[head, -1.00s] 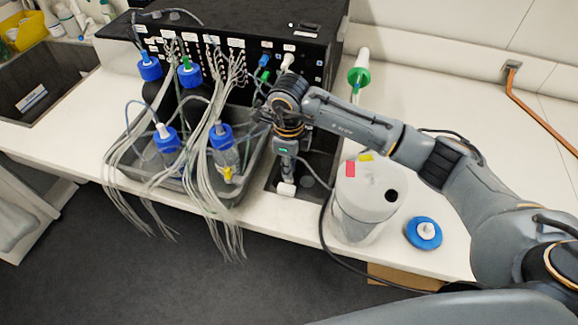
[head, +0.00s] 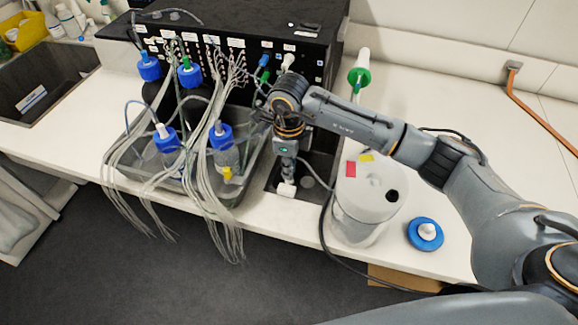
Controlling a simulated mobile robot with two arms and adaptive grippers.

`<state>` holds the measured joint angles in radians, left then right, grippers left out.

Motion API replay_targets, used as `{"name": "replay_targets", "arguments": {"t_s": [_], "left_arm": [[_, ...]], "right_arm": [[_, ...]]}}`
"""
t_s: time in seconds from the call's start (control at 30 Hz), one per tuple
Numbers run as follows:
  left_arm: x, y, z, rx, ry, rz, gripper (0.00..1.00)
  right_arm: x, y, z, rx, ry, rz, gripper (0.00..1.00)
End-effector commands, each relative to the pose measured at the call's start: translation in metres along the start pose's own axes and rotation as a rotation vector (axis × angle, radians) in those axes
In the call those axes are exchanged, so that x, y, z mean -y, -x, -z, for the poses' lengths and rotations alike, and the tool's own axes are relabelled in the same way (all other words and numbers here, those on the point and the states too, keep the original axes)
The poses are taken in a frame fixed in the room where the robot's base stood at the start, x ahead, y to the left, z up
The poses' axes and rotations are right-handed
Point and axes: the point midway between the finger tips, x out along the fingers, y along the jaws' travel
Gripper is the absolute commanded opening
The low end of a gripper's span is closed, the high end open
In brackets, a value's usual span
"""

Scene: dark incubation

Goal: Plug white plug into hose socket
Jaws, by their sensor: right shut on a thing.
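My right gripper (head: 287,175) points down over a dark recess in the bench, in front of the black box. It is shut on a small white piece (head: 287,190) at its tip, which looks like the white plug. Another white fitting (head: 288,62) sits on the front of the black box (head: 240,45), beside a blue and a green one. I cannot tell for sure which part is the hose socket. A small round grey part (head: 307,182) lies in the recess next to the gripper. My left gripper is not in view.
A grey tray (head: 252,185) with blue-capped bottles and many hanging grey tubes stands left of the gripper. A white canister (head: 368,195) stands close on the right, with a blue cap (head: 425,234) beside it. The bench at far right is mostly clear.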

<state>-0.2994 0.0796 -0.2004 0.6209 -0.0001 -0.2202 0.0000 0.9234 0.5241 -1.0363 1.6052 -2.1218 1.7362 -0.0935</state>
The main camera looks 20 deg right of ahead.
Motion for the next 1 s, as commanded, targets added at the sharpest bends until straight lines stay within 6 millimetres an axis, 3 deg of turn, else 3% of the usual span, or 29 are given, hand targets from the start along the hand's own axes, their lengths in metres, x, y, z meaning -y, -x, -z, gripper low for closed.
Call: {"name": "replay_targets", "arguments": {"t_s": [1.0], "left_arm": [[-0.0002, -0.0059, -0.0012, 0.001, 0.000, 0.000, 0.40]], "right_arm": [[0.0000, -0.0010, -0.0001, 0.000, 0.000, 0.001, 0.00]]}}
